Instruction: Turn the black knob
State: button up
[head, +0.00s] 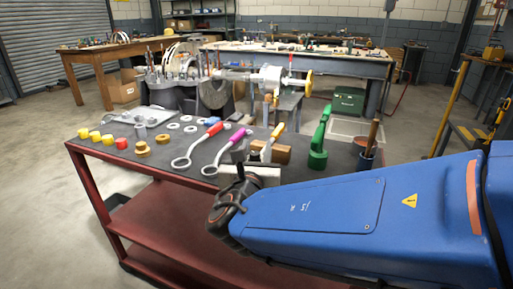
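My blue arm reaches in from the right over the cart. My gripper (245,158) is at its far end, above the cart top and in front of a wooden block; its fingers are small and dark, and their gap is unclear. A grey machine casing (213,95) with a pale shaft assembly (265,79) and a yellow handwheel (309,84) stands beyond the cart, well apart from my gripper. I cannot make out a black knob; it may be hidden or too small to tell.
The red cart (107,201) holds wrenches with red (214,129) and purple (239,136) handles, yellow caps (95,136), brass fittings (163,139), a green tool (318,150) and a cup (367,158). Workbenches stand behind. The concrete floor at left (40,190) is clear.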

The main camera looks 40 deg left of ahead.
jog(key=v, duration=1.6)
jog(key=shift+s+d, duration=0.2)
jog(key=shift+s, duration=0.05)
